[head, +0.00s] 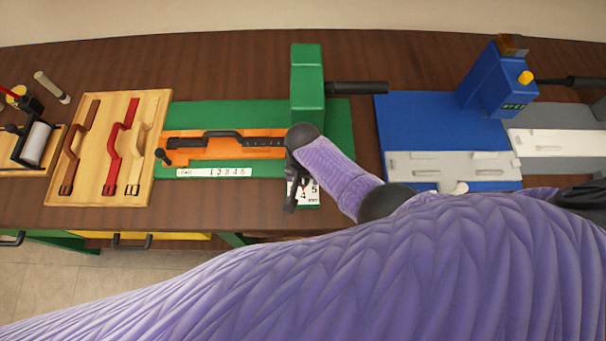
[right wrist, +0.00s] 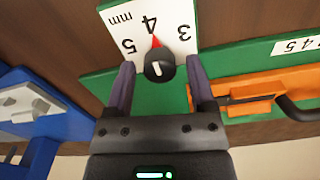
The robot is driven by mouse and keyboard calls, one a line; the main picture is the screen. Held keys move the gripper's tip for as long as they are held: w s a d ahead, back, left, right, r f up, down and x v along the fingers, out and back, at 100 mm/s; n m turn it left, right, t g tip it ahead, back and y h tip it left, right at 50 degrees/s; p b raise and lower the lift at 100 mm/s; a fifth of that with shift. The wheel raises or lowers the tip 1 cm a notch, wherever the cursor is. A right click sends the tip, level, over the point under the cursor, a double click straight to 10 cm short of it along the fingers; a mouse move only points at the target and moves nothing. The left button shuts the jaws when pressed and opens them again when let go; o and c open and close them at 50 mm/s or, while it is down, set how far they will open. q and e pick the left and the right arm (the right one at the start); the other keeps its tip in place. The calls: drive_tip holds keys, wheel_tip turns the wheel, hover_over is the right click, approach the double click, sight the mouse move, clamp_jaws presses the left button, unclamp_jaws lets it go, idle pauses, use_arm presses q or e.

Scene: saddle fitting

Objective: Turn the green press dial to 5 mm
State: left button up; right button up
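The press dial is a black round knob (right wrist: 160,68) with a white mark, on a white card (right wrist: 120,40) reading 3, 4, 5 and mm. Its red pointer is at the 4. My right gripper (right wrist: 162,80) is open in the right wrist view, one finger on each side of the knob, with small gaps visible. In the head view my right gripper (head: 291,185) is over the front of the green press (head: 307,85) and hides the knob; part of the card (head: 308,192) shows. My left gripper is not in view.
An orange plate (head: 225,151) with a dark strap handle (head: 235,138) lies on the green base, beside a numbered ruler (head: 215,172). A wooden tray (head: 95,185) with coloured straps stands left. A blue press (head: 495,85) stands right. My purple arm covers the front.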

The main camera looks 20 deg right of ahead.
clamp_jaws()
drive_tip(key=shift+n, duration=0.3)
drive_tip(key=n, duration=0.2)
drive_tip(key=shift+n+p, duration=0.3)
drive_tip(key=shift+p, duration=0.1)
drive_tip(key=n, duration=0.2)
drive_tip(key=shift+n, duration=0.4)
drive_tip(key=n+p, duration=0.1)
drive_tip(key=n, duration=0.4)
drive_tip(key=shift+n, duration=0.4)
